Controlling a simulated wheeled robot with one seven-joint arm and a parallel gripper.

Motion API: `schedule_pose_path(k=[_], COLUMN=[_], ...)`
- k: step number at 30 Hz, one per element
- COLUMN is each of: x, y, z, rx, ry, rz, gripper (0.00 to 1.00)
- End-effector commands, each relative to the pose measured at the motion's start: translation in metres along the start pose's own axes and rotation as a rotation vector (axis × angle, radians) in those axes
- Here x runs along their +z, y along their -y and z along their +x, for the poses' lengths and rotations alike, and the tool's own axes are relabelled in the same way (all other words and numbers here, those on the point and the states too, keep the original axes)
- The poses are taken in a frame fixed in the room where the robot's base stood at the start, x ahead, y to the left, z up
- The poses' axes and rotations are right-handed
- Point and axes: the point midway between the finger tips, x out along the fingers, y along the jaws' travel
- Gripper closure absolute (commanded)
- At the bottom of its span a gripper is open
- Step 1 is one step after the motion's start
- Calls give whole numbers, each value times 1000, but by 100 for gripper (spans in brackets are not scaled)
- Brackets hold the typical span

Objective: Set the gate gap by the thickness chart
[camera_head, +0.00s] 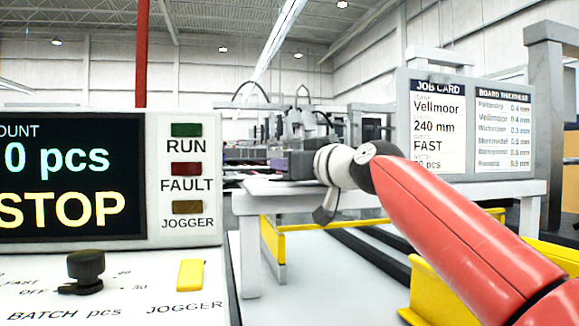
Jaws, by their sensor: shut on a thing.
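The thickness chart (503,130), headed BOARD THICKNESS, is on the right half of a sign. Its small rows are blurred; the Vellmoor row seems to read 0.4 mm. The job card (437,126) beside it reads Vellmoor, 240 mm, FAST and a blurred pcs count. My red arm reaches in from the lower right to a white wrist at the machine. My gripper (291,164) seems to be the dark grey block left of the wrist, by the machine's near end. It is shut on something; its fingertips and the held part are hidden. No gate gap scale is readable.
The control panel (178,235) at left shows 0 pcs and STOP, with dark RUN, FAULT and JOGGER lamps. Below are a black batch knob (86,271) and a yellow jogger switch (191,275). A white machine frame (250,230) and yellow rails (330,222) surround my arm.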

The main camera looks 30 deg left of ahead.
Motion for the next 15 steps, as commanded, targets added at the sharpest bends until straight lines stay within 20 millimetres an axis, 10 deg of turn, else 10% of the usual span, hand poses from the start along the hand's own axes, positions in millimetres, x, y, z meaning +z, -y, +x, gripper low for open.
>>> schedule_pose_path(k=[6,7,15], x=[1,1,1], y=[0,0,0], z=[0,0,0], rx=[-1,-1,0], ry=[4,4,2], rz=[1,1,0], gripper=[94,67,51])
